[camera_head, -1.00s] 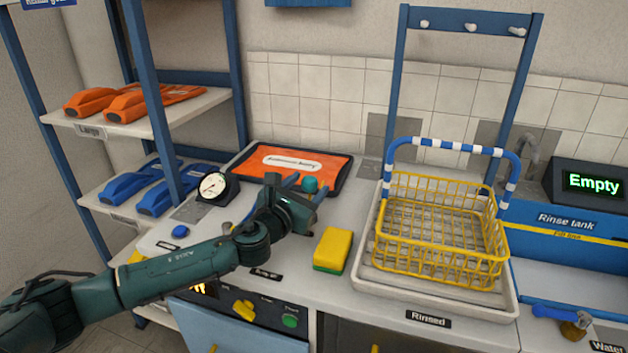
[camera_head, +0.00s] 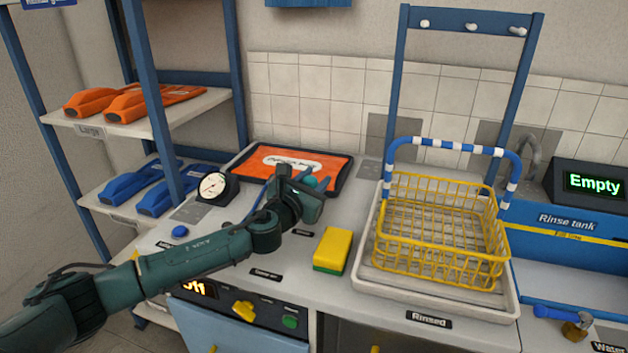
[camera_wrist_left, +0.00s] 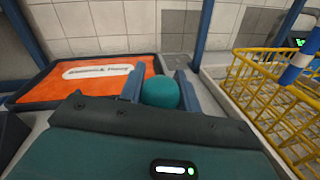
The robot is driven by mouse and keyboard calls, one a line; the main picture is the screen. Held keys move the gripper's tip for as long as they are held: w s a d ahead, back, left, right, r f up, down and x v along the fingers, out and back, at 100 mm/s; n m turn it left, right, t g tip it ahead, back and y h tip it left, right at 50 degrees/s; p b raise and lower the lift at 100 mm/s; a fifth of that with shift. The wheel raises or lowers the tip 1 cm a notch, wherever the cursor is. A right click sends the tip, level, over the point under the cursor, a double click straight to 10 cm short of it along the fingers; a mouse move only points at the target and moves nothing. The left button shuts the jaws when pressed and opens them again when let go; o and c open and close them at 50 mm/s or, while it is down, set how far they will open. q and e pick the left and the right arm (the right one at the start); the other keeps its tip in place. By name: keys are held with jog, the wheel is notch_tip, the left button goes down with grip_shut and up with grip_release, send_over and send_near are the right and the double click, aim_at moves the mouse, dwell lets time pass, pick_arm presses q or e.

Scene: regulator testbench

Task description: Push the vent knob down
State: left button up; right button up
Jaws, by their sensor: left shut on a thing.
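A teal round knob (camera_head: 311,183) stands at the back of the counter, in front of the orange tray. My left gripper (camera_head: 302,179) is at this knob, its arm reaching in from the lower left. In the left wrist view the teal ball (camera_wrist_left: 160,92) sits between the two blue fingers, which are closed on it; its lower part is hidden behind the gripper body. A blue button (camera_head: 180,231) is on the counter to the left. No vent label is readable, so I cannot tell from lettering which one is the vent knob. My right gripper is not in view.
A round gauge (camera_head: 213,187) stands left of my gripper. The orange tray (camera_head: 337,176) lies behind it. A yellow-green sponge (camera_head: 333,249) and a yellow wire basket (camera_head: 440,230) are to the right. The front panel has a yellow knob (camera_head: 243,309) and green button (camera_head: 290,320).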

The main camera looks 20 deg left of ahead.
pick_arm(q)
grip_shut()
jog(key=shift+f+b, duration=1)
jog(key=shift+f, duration=0.75)
jog(key=shift+r, duration=0.1)
jog(key=shift+o, duration=1.9)
grip_release()
jog(key=o, duration=0.3)
jog(key=s, duration=0.4)
jog(key=s+a, duration=0.1)
jog(key=s, duration=0.3)
jog(key=s+a, duration=0.1)
jog(key=s, duration=0.4)
jog(key=shift+a+p, duration=0.25)
jog(key=shift+p, duration=0.15)
